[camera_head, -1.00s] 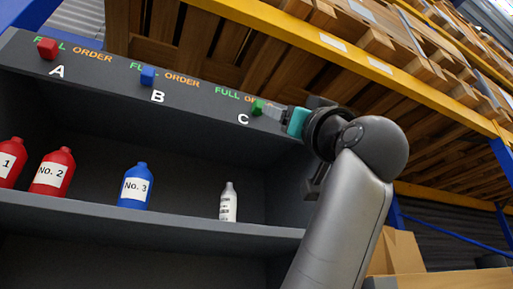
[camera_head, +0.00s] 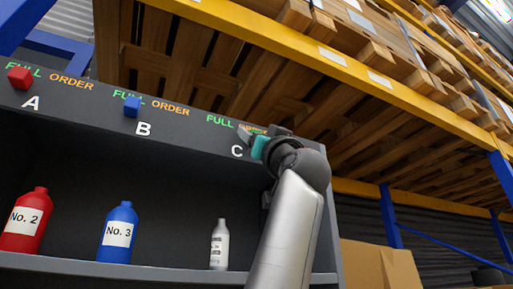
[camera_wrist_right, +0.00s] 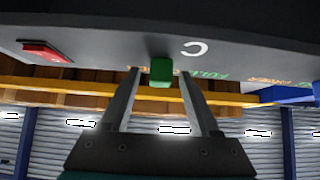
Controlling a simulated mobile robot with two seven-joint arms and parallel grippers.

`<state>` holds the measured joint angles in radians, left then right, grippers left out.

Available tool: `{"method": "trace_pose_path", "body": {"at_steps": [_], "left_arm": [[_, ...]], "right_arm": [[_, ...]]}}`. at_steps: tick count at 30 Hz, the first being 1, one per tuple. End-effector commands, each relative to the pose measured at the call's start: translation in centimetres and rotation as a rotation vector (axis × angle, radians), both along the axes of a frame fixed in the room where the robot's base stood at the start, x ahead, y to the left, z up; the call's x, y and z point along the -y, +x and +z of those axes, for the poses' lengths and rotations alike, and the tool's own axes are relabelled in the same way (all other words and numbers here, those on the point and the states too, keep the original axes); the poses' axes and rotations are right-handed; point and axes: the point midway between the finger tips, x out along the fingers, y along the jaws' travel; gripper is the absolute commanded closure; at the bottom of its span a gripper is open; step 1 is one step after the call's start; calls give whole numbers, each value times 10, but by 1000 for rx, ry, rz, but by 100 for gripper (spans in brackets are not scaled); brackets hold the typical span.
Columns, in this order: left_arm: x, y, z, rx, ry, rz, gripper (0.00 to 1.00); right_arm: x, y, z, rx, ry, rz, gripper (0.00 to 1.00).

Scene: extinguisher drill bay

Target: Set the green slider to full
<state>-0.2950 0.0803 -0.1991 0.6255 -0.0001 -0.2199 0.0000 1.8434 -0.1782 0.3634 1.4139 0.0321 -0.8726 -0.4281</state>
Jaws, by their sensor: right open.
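My left gripper is out of view.
The red slider (camera_head: 20,78) at A and blue slider (camera_head: 132,107) at B are on the same panel (camera_head: 190,130). Below, a red bottle (camera_head: 26,220), a blue bottle (camera_head: 118,232) and a white bottle (camera_head: 219,246) stand on a shelf. Pallet racking is behind.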

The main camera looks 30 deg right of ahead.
Motion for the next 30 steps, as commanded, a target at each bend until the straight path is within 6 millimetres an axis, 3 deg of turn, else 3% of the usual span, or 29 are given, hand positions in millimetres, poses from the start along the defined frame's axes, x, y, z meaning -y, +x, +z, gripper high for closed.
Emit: {"method": "trace_pose_path", "body": {"at_steps": [9,26,30], "left_arm": [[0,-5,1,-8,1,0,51],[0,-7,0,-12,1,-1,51],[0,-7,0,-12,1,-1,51]], "right_arm": [[0,1,1,1,1,1,38],[0,1,1,0,0,0,99],[0,1,1,0,0,0,100]]}}
